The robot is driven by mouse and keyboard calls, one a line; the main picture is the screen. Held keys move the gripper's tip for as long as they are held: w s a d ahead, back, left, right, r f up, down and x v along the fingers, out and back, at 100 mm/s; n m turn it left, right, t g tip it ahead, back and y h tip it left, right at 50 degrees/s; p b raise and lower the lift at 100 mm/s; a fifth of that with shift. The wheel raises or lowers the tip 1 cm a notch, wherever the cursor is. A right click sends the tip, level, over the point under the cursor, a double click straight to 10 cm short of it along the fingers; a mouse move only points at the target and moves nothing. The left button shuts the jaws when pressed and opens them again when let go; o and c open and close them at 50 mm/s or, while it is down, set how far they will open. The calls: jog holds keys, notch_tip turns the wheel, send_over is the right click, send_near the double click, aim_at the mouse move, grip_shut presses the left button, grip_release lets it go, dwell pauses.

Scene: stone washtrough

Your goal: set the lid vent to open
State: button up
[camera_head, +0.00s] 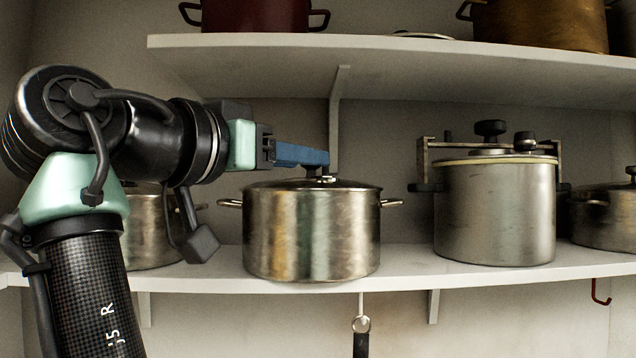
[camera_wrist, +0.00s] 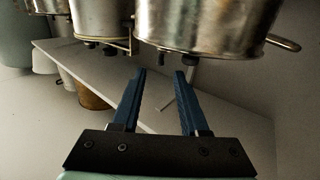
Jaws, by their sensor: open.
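A steel pot (camera_head: 312,232) with two side handles stands on the lower shelf in the head view, its lid (camera_head: 350,184) on. A small knob or vent piece (camera_head: 327,179) sits on the lid; its setting is too small to read. My gripper (camera_head: 328,158) is just above this lid, its blue fingers level and pointing right. In the wrist view the scene is upside down. There my gripper (camera_wrist: 160,72) is open and empty, its fingertips near the pot (camera_wrist: 205,22) and a small dark lid piece (camera_wrist: 190,61). I cannot tell whether they touch.
A pressure cooker (camera_head: 495,210) with a clamp bar and black knobs stands to the right. Another pot (camera_head: 603,215) is at the far right, and one (camera_head: 150,225) is partly behind my arm. The upper shelf (camera_head: 420,55) passes above. A utensil (camera_head: 361,325) hangs below.

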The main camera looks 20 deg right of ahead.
jog(key=b+v, duration=0.2)
jog(key=v, duration=0.4)
jog(key=shift+s+a, duration=0.25)
jog(key=shift+a, duration=0.05)
